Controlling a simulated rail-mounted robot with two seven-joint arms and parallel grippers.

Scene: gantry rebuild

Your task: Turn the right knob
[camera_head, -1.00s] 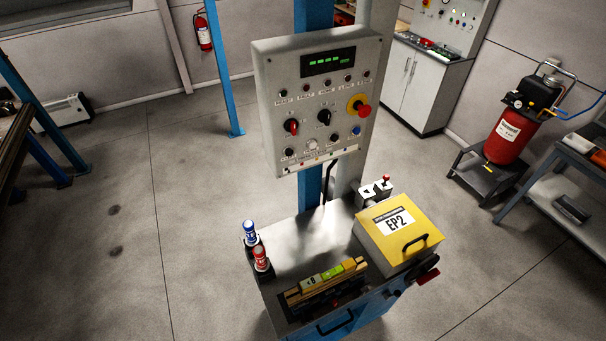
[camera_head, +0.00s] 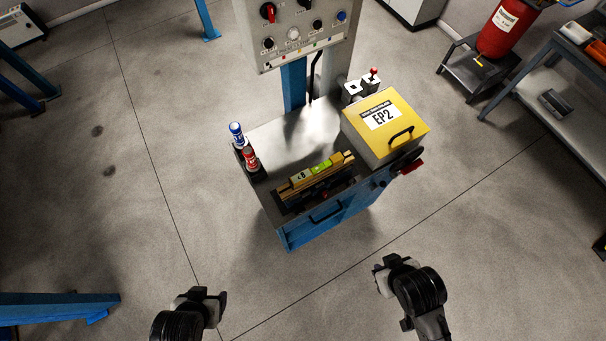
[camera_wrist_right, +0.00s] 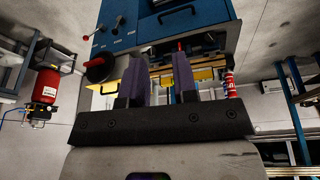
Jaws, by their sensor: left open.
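The grey control panel (camera_head: 285,45) is cut off by the top edge of the head view. A red-marked knob (camera_head: 268,13) is on its left. My left gripper (camera_head: 207,302) is open and empty, low in the head view. My right gripper (camera_head: 384,275) is in front of the cart, well below the panel. In the right wrist view its two purple fingers (camera_wrist_right: 158,80) stand apart with nothing between them. Neither gripper is near a knob.
A blue cart (camera_head: 330,225) stands below the panel. It carries a yellow EP2 box (camera_head: 408,118), blue and red marker-like cylinders (camera_head: 250,160), and a block with a level (camera_head: 318,172). A red tank (camera_head: 503,30) and grey shelf (camera_head: 560,120) are at right. Floor between is clear.

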